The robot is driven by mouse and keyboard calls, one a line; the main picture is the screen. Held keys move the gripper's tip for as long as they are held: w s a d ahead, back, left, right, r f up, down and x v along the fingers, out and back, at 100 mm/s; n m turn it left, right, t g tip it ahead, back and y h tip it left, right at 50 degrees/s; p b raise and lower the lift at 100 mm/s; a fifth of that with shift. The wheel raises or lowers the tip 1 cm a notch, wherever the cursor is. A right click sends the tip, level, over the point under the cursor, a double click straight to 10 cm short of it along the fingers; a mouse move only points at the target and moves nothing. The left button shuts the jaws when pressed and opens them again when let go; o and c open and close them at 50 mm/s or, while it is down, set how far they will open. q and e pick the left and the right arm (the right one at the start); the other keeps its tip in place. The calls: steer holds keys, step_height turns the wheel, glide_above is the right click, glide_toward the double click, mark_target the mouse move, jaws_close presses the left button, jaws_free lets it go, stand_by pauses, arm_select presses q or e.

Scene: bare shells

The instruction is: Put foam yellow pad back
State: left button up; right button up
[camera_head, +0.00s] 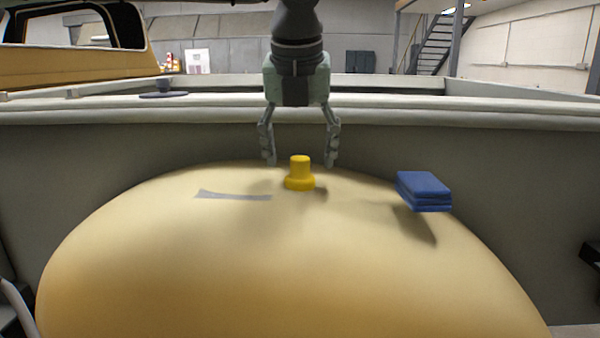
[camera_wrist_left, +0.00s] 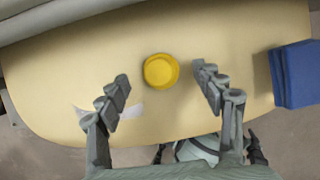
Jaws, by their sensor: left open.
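A yellow pad (camera_head: 300,174), shaped like a short knob on a wider round base, stands upright on the tan curved surface (camera_head: 250,270). My left gripper (camera_head: 300,160) points down above it, open, with one finger on each side and apart from it. In the left wrist view the yellow pad (camera_wrist_left: 160,71) shows between and a little beyond the open fingertips (camera_wrist_left: 160,82). A grey flat patch (camera_head: 233,195) lies on the surface left of the pad. My right gripper is not in view.
A blue block (camera_head: 424,190) is at the right of the tan surface, with a shadow below it. A grey wall with a pale ledge (camera_head: 480,115) runs behind the surface. A small dark round item (camera_head: 164,88) is on the ledge at the left.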

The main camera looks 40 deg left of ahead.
arm_select(q)
steer(key=shift+x, duration=1.5)
steer(key=shift+r, duration=0.1)
steer(key=c, duration=1)
steer(key=shift+c, duration=0.2)
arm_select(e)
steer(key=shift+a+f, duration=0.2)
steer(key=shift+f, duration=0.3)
arm_select(q)
steer(key=shift+r, duration=0.55)
step_height(320, 180, up, 3)
steer(key=shift+w+f, duration=0.1)
steer(key=shift+f, duration=0.1)
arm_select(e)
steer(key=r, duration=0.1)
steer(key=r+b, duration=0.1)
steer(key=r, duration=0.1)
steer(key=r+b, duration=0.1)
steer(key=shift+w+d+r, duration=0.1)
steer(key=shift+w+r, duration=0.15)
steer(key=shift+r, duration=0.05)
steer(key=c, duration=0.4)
arm_select(q)
steer(key=s+r, duration=0.7)
steer(key=s, duration=0.4)
steer(key=shift+s+a+r, duration=0.3)
steer(key=shift+s+a, duration=0.1)
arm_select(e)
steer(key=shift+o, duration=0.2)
